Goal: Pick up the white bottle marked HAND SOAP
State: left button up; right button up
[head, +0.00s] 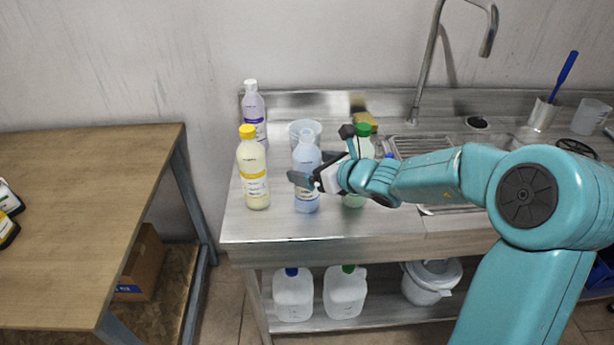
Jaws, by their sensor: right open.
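Several bottles stand upright at the left end of the steel counter (270,232); their labels are too small for me to read, so I cannot tell which says HAND SOAP. They are a pale blue bottle with a whitish cap (307,154), a yellow one with a yellow cap (252,158), a lilac one with a white cap (253,104), and a green-capped one (363,131) partly hidden by my right arm. My right gripper (303,182) is open, in front of the pale blue bottle and covering part of it; I cannot tell whether it touches. My left gripper is out of view.
A clear container (304,128) stands behind the pale blue bottle. White jugs (293,295) (345,292) and a white lidded bucket (431,280) are on the lower shelf. A tap (430,60) rises behind the sink. A wooden table (85,200) is at left. The counter's front left strip is clear.

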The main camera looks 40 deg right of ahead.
jog(key=x, duration=0.2)
jog(key=shift+w+a, duration=0.1)
jog(key=shift+w, duration=0.2)
jog(key=shift+s, duration=0.1)
jog(key=shift+c, duration=0.3)
jog(key=c, duration=1)
